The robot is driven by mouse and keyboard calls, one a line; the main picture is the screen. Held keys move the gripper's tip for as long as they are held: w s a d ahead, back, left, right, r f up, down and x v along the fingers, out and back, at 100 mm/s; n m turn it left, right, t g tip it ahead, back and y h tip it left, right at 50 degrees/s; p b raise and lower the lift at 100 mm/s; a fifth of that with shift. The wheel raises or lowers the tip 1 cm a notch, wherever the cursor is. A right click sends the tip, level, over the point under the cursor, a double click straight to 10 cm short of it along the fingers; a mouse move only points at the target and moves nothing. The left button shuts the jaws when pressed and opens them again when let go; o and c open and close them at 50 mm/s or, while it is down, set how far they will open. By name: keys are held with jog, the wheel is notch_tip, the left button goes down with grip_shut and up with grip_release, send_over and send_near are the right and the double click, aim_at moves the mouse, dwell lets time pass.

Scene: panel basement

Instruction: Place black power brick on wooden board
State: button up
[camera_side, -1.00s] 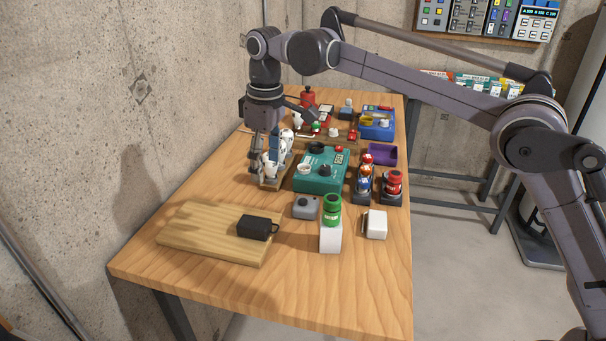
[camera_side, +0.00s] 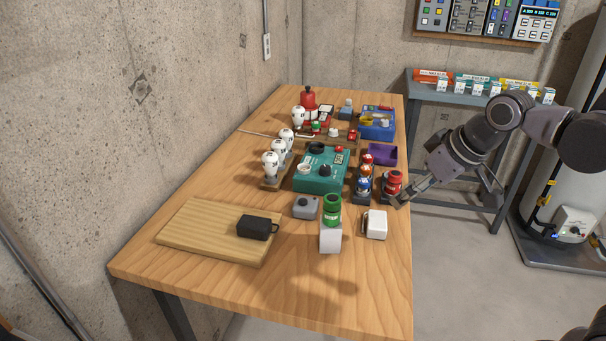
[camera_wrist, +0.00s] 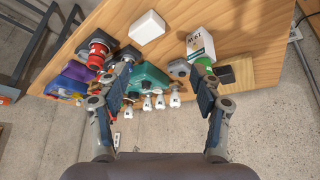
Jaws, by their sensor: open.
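The black power brick (camera_side: 254,227) lies on the wooden board (camera_side: 195,232) at the near left of the table, close to the board's right end. In the wrist view the brick (camera_wrist: 226,75) shows at the right, partly hidden behind my gripper's finger, with part of the board (camera_wrist: 243,70) beside it. My gripper (camera_side: 402,201) is out at the table's right edge, well away from the brick. In the wrist view my gripper (camera_wrist: 165,88) has its two fingers wide apart with nothing held between them.
White bulbs (camera_side: 271,165) stand at the left. The table's front is clear.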

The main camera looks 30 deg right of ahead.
jog(key=s+d+f+m+t, duration=0.1)
jog(key=s+d+f, duration=0.1)
jog(key=s+f, duration=0.3)
jog(key=shift+s+d+f+m, duration=0.3)
jog(key=shift+s+f, duration=0.1)
